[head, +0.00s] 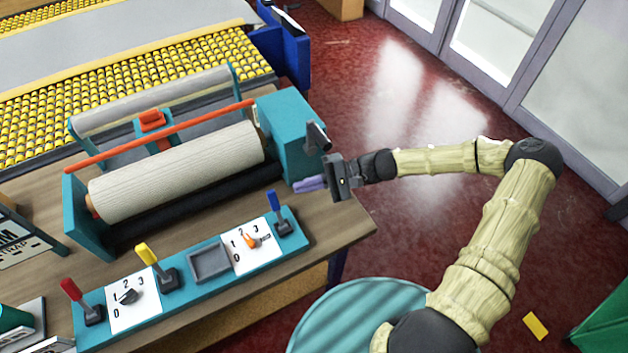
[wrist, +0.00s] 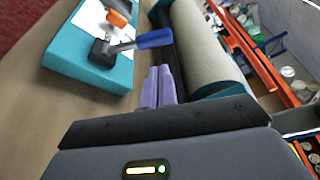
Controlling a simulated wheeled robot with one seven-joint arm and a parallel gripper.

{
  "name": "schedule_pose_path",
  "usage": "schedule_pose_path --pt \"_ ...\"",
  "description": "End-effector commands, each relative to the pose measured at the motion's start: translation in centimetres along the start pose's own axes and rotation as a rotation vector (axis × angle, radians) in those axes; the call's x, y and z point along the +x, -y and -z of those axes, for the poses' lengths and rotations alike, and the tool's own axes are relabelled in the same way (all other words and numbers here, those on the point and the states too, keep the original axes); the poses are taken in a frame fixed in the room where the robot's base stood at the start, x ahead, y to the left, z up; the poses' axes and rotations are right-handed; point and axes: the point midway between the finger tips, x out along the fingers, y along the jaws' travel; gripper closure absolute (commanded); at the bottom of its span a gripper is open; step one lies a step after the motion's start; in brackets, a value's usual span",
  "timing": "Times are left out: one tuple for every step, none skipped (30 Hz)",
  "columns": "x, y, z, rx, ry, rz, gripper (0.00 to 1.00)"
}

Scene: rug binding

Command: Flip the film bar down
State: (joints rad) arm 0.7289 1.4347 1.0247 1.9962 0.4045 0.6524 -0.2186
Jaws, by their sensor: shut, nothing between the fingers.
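The long red-orange bar (head: 165,135), which I take to be the film bar, spans the teal machine above and behind the cream roll (head: 180,170). In the wrist view an orange-red bar (wrist: 243,42) shows beyond the roll (wrist: 205,50). My gripper (head: 310,184) is at the right end of the machine, in front of the teal end box (head: 288,120) and above the bench's right side. Its purple fingers are together and empty, apart from the bar. In the wrist view the fingers (wrist: 158,86) point along the front of the roll.
A teal control panel (head: 190,315) with red, yellow and blue levers and two numbered dials lies along the bench front. The blue lever (wrist: 155,39) stands near my fingers. A dark handle (head: 317,137) juts from the end box. Yellow roller conveyors (head: 40,120) lie behind.

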Motion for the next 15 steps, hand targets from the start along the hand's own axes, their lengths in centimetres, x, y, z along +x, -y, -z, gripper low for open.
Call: schedule_pose_path --pt "1.0 0.2 -0.2 0.001 0.006 0.001 1.0" --pt "1.6 0.2 -0.2 0.0 0.005 0.001 1.0" --pt "2.3 0.2 -0.2 0.0 0.005 0.001 1.0" --pt "2.8 0.2 -0.2 0.0 0.004 0.001 1.0" --pt "3.3 0.2 -0.2 0.001 0.005 0.001 1.0" --pt "3.9 0.1 -0.2 0.001 0.003 0.001 1.0" --pt "4.2 0.1 -0.1 0.001 0.003 0.001 1.0" --pt "4.6 0.1 -0.1 0.002 0.003 0.001 1.0" --pt "5.0 0.1 -0.1 0.001 0.002 0.001 1.0" --pt "5.3 0.1 -0.1 0.001 0.001 0.001 1.0" --pt "5.5 0.1 -0.1 0.001 0.001 0.001 1.0" --pt "5.6 0.1 -0.1 0.0 0.0 0.001 1.0" --pt "5.7 0.0 0.0 0.0 -0.001 0.001 1.0" --pt "5.8 0.0 0.0 0.0 -0.001 0.0 1.0" --pt "5.8 0.0 0.0 0.0 -0.002 0.0 1.0"
